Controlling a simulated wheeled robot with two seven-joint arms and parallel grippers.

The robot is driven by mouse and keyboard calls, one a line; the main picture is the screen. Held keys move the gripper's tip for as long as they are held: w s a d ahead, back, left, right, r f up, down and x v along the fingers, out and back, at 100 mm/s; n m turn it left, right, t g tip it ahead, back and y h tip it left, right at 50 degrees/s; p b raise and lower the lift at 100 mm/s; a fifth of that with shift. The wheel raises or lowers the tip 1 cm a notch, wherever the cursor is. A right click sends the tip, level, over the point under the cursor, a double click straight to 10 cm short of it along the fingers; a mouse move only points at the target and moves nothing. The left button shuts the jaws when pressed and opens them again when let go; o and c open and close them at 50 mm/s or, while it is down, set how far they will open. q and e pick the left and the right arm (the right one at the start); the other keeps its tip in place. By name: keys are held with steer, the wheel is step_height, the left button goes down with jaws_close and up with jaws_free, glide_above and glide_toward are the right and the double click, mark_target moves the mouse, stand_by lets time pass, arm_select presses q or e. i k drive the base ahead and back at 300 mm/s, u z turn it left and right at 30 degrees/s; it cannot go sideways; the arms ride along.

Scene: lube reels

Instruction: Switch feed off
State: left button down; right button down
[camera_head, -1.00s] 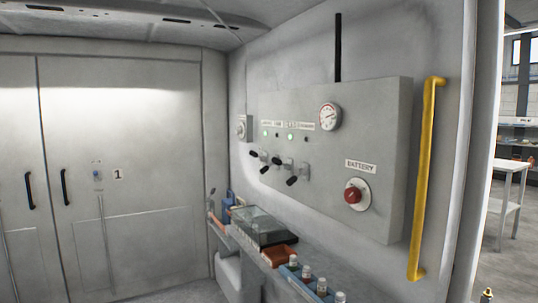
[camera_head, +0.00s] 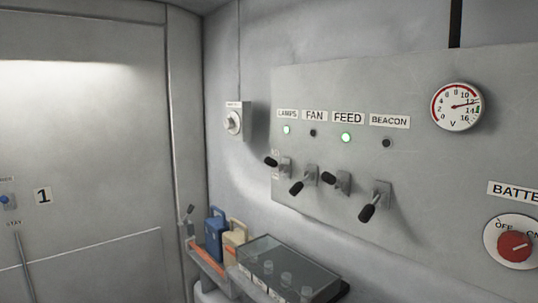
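The FEED label (camera_head: 348,118) is on the grey wall panel (camera_head: 415,85), third in a row of four labels. The feed indicator light (camera_head: 346,137) below it glows green. The feed switch lever (camera_head: 331,179) is below that light, third in the row. Its black knob sticks out to the left and slightly up from its bracket, like the lamps lever (camera_head: 272,162). The fan lever (camera_head: 297,187) and beacon lever (camera_head: 368,212) point down. Neither of my grippers is in view.
The lamps light (camera_head: 286,129) is green; the fan light (camera_head: 312,133) and beacon light (camera_head: 386,143) are dark. A red battery knob (camera_head: 515,246) and a voltmeter (camera_head: 457,106) are at right. A clear-lidded box (camera_head: 290,265) and blue canister (camera_head: 215,234) stand below.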

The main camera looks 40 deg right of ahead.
mark_target(328, 177)
steer(key=i, duration=1.35)
steer(key=z, duration=3.45)
